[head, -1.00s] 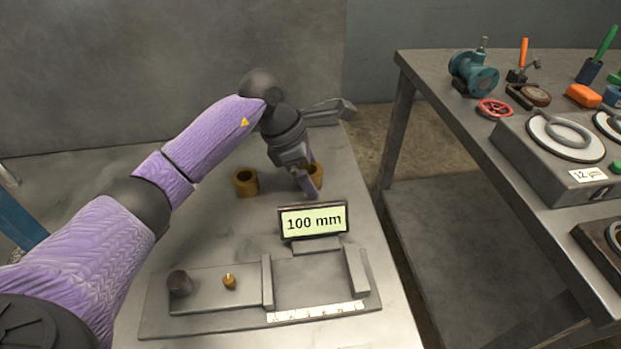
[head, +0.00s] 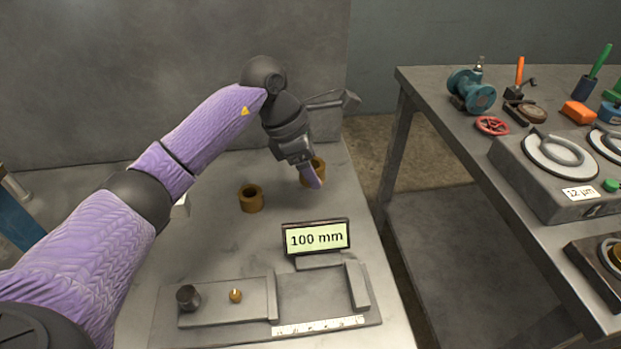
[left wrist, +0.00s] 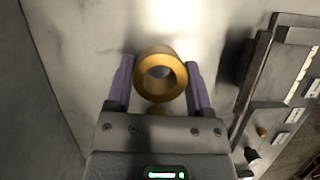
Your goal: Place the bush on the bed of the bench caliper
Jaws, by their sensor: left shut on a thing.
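My left gripper (head: 312,180) is shut on a brass-coloured bush (head: 319,168), a short ring with a hole, near the back right of the bench. In the left wrist view the bush (left wrist: 160,74) sits between the two purple fingers (left wrist: 157,84). It appears slightly raised off the bench; the gripper partly hides it in the head view. The bench caliper (head: 318,296) lies nearer the front, its flat bed between two upright jaws empty. Its display (head: 316,238) reads 100 mm. My right gripper is not in view.
A second brass bush (head: 251,198) stands on the bench left of my gripper. The caliper carries a dark knob (head: 188,298) and a small brass screw (head: 235,295). Another table (head: 450,140) on the right holds a valve, a red handwheel and a gauge box, across a gap.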

